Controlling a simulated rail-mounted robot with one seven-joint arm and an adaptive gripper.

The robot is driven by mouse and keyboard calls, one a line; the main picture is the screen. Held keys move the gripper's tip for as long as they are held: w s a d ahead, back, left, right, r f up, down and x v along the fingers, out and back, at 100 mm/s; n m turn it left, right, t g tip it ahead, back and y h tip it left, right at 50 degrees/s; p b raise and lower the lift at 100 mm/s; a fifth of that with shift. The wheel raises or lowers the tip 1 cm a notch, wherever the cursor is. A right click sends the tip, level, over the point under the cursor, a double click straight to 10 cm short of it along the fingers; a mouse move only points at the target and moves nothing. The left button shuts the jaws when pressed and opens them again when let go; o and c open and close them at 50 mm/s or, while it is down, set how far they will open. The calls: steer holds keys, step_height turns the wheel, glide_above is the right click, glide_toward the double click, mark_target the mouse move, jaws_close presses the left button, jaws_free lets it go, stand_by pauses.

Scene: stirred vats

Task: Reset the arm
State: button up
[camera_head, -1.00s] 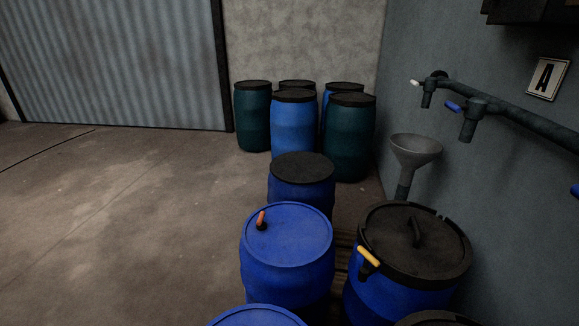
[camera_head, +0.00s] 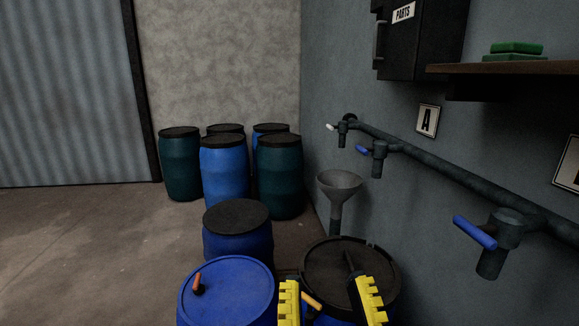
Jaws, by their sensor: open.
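My gripper (camera_head: 329,302) shows at the bottom of the head view, with two yellow fingers spread apart. It is open, and nothing shows between the fingers except the vat behind. The fingers appear in front of the black-lidded vat (camera_head: 322,262), which has a yellow handle and a black lid handle; I cannot tell how far above it they are. The rest of my arm is out of the picture.
A blue vat (camera_head: 228,290) with an orange handle stands left of the gripper. A dark-lidded barrel (camera_head: 238,245) and several more drums stand behind. A funnel (camera_head: 338,185), a pipe with taps (camera_head: 425,166), a shelf (camera_head: 510,68) and a parts cabinet (camera_head: 421,40) line the right wall.

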steer(key=s+d+r+m+h+p, duration=0.1)
steer(key=s+d+r+h+p, duration=0.1)
steer(key=s+d+h, duration=0.15)
step_height(320, 180, up, 36)
steer(key=w+y+p, duration=0.1)
steer(key=p, duration=3.5)
steer(key=shift+w+a+f+g, duration=0.15)
steer(key=shift+w+g, duration=0.05)
steer(key=shift+g, duration=0.1)
